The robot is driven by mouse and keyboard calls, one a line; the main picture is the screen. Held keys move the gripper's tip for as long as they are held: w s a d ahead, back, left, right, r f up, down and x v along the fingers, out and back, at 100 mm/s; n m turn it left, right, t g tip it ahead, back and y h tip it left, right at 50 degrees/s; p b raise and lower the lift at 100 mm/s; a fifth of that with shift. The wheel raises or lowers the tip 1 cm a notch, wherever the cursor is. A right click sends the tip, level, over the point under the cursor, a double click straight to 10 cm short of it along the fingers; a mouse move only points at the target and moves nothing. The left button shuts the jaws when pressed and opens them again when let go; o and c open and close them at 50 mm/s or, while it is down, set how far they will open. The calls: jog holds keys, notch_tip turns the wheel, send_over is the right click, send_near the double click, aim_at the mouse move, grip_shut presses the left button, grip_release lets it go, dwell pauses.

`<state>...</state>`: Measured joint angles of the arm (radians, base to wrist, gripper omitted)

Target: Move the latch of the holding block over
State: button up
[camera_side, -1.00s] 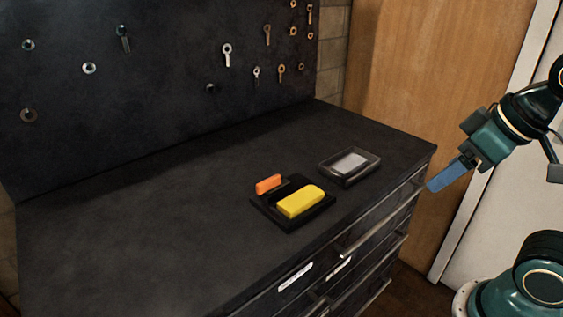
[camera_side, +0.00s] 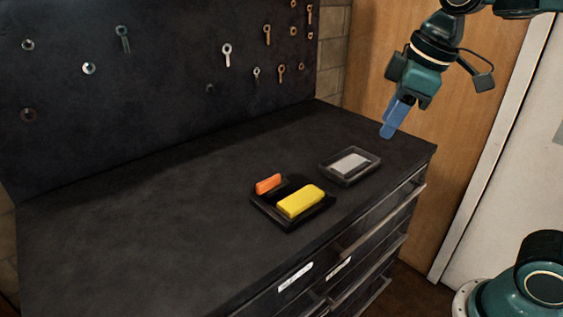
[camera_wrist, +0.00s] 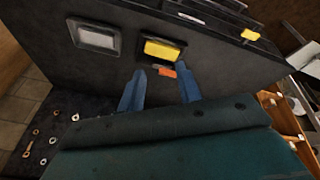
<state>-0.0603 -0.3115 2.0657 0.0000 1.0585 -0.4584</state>
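The black holding block (camera_side: 273,213) sits on the dark cabinet top in the side view, with a yellow piece (camera_side: 301,202) at its front side. The orange latch (camera_side: 268,184) stands up at its back left edge. In the wrist view the yellow piece (camera_wrist: 162,50) and the latch (camera_wrist: 168,71) show beyond my fingers. My gripper (camera_side: 392,120) is above the right end of the cabinet, well clear of the block, with its blue fingers pointing down. In the wrist view my gripper (camera_wrist: 160,90) has its fingers apart, with nothing held between them.
A shallow dark tray (camera_side: 347,184) with a grey piece (camera_side: 350,164) lies right of the block, nearer my gripper. A dark pegboard (camera_side: 160,80) with hanging rings and wrenches rises behind. Drawer handles (camera_side: 372,232) stick out in front. The cabinet top's left is clear.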

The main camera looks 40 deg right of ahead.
jog(key=w+a+f+n+g, duration=0.1)
jog(key=w+a+n+g, duration=0.15)
jog(key=w+n, duration=0.7)
jog(key=n+g, duration=0.1)
jog(key=n, duration=0.2)
send_over(269, 179)
notch_tip(269, 179, down, 7)
jog(key=shift+m, duration=0.25)
jog(key=shift+f, duration=0.15)
notch_tip(269, 179, down, 14)
jog(key=shift+r, duration=0.25)
grip_shut()
